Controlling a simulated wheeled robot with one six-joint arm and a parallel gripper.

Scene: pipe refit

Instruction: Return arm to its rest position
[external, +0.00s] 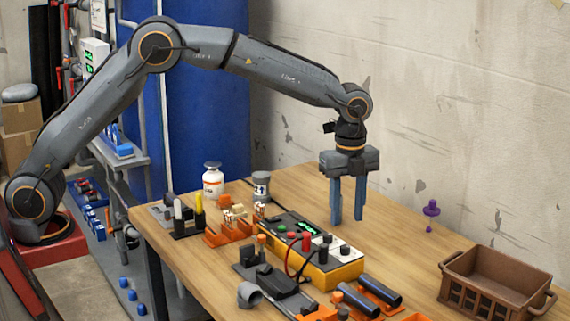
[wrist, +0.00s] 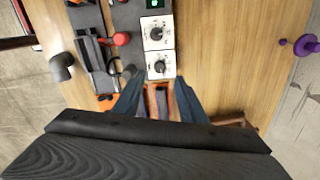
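My gripper (external: 348,220) hangs at the end of my grey arm, pointing down above the right part of the wooden table. Its two blue fingers are apart with nothing between them. In the wrist view the open fingers (wrist: 158,90) show with the table below. The arm is raised and stretched out to the right, its elbow high at the upper left. The fingers hang clear of the tabletop, behind and right of the yellow tester (external: 330,268) in the external view.
The wooden table (external: 400,250) also holds a brown crate (external: 500,285), a purple part (external: 431,208), a white bottle (external: 213,183), a grey can (external: 261,186), dark pipes on orange holders (external: 372,297), and a grey elbow (external: 249,295). A blue panel and a wall stand behind.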

